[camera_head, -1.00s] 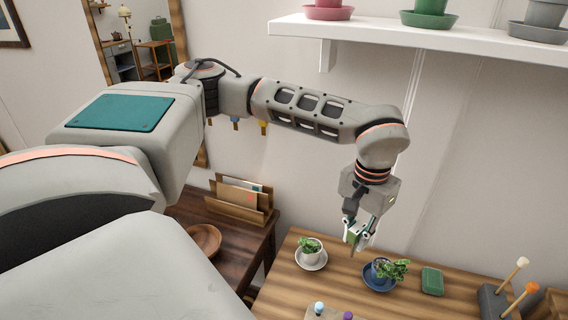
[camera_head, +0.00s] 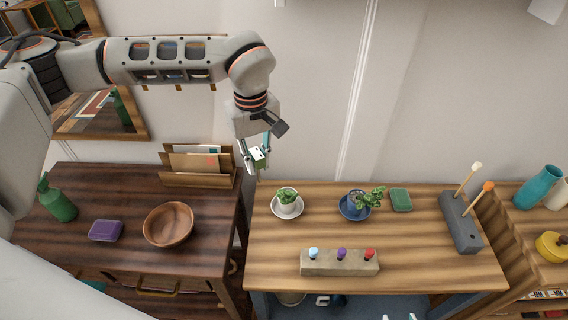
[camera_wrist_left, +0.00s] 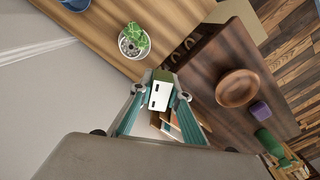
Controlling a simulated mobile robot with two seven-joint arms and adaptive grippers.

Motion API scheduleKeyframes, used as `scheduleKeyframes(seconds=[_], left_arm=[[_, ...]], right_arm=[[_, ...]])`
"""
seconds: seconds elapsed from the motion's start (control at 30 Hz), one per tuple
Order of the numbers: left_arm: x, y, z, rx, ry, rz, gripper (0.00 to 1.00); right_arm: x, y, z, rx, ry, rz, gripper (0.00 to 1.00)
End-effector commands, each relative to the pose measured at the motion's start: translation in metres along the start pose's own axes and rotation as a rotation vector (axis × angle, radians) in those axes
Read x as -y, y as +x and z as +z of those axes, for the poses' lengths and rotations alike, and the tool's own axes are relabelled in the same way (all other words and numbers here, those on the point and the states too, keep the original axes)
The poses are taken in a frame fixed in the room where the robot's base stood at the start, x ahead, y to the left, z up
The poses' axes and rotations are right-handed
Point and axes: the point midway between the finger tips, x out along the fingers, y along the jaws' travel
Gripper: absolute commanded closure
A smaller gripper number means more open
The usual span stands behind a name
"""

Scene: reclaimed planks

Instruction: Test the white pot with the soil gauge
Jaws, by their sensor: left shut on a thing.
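The white pot (camera_head: 287,207) with a small green plant stands upright on a white saucer on the light plank table. It also shows in the left wrist view (camera_wrist_left: 126,46). My left gripper (camera_head: 257,158) is shut on the soil gauge (camera_head: 259,154), a small white and green block with a thin probe pointing down. The gauge's white face with dark slots shows between the fingers in the left wrist view (camera_wrist_left: 160,92). In the head view the gauge appears up and left of the white pot, apart from it.
A blue pot (camera_head: 355,203) on a blue saucer and a green box (camera_head: 400,199) stand right of the white pot. A stone block (camera_head: 340,263) with colored knobs lies in front. A wooden bowl (camera_head: 168,225) and a letter rack (camera_head: 197,178) are on the dark table.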

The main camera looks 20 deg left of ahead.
Motion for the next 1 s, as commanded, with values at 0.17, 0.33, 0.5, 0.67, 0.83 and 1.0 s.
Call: scheduleKeyframes(seconds=[0.17, 0.33, 0.5, 0.67, 0.83, 1.0], left_arm=[[-0.022, 0.012, -0.002, 0.0, -0.403, 0.0, 1.0], [-0.041, 0.023, -0.004, 0.0, -0.797, 0.0, 1.0], [-0.059, 0.035, -0.003, 0.003, -1.19, -0.005, 1.0], [-0.072, 0.045, -0.002, 0.005, -1.512, -0.012, 1.0], [-0.081, 0.052, -0.001, 0.004, -1.734, -0.017, 1.0], [-0.083, 0.055, -0.001, 0.004, -1.819, -0.02, 1.0]], right_arm=[[-0.002, 0.001, 0.0, -0.004, -0.01, -0.001, 0.6], [-0.005, 0.001, 0.001, -0.007, -0.021, -0.001, 0.6], [-0.003, 0.001, -0.003, -0.017, -0.02, -0.005, 0.6], [-0.001, 0.002, -0.008, -0.027, -0.016, -0.006, 0.6], [0.0, 0.003, -0.009, -0.03, -0.016, -0.007, 0.6], [0.001, 0.003, -0.009, -0.03, -0.015, -0.008, 0.6]])
